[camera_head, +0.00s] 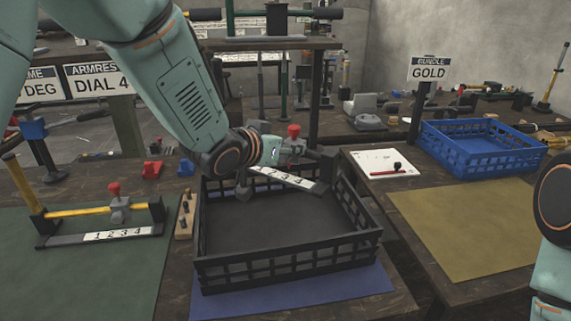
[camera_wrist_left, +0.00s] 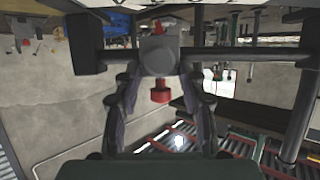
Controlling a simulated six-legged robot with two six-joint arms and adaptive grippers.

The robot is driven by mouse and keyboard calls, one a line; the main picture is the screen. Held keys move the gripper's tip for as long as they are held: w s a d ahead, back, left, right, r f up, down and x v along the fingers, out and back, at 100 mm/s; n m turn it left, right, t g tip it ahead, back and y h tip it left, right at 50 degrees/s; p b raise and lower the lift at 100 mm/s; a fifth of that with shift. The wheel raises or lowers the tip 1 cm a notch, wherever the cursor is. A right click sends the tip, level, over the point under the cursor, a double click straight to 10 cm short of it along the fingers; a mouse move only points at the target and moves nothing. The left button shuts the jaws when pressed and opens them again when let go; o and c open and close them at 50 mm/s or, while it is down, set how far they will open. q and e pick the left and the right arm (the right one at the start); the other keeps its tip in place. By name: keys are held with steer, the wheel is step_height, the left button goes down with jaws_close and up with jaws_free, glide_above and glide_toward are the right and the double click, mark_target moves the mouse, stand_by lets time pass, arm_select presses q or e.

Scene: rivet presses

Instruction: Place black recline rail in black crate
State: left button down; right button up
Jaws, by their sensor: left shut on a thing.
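The black recline rail (camera_head: 325,167) has a white strip marked 1 2 3 4, a black end block and a red knob. My left gripper (camera_head: 272,157) is shut on its middle and holds it over the far part of the black crate (camera_head: 290,268). Whether the rail touches the crate is unclear. In the left wrist view the rail (camera_wrist_left: 245,57) runs crosswise, its grey slider and red knob between the fingers of my left gripper (camera_wrist_left: 160,80). The crate floor looks empty. My right arm shows at the right edge; its gripper is out of view.
The crate stands on a blue mat (camera_head: 330,288). A yellow rail (camera_head: 85,210) lies on a green mat to the left. A small peg block (camera_head: 185,215) stands beside the crate. A blue crate (camera_head: 485,160) stands behind an empty yellow mat (camera_head: 470,225), near a GOLD sign (camera_head: 429,70).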

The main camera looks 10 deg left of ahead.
mark_target(283, 162)
arm_select(q)
steer(key=f, duration=0.3)
steer(key=shift+d+b, duration=0.3)
steer(key=shift+b, duration=0.1)
steer(key=shift+w+f, duration=0.1)
steer(key=shift+w, duration=0.15)
steer(key=shift+s+a, duration=0.2)
steer(key=shift+s, duration=0.1)
steer(key=shift+w+d+f, duration=0.1)
steer(key=shift+d+f, duration=0.05)
steer(key=shift+f, duration=0.15)
steer(key=shift+w+f, duration=0.15)
steer(key=shift+f, duration=0.15)
steer(key=c, duration=1.1)
jaws_free()
steer(key=shift+o, duration=1.4)
steer(key=shift+s+r, duration=0.1)
steer(key=shift+s, duration=0.2)
steer(key=shift+o, duration=0.3)
steer(key=shift+w, duration=0.1)
steer(key=shift+w, duration=0.1)
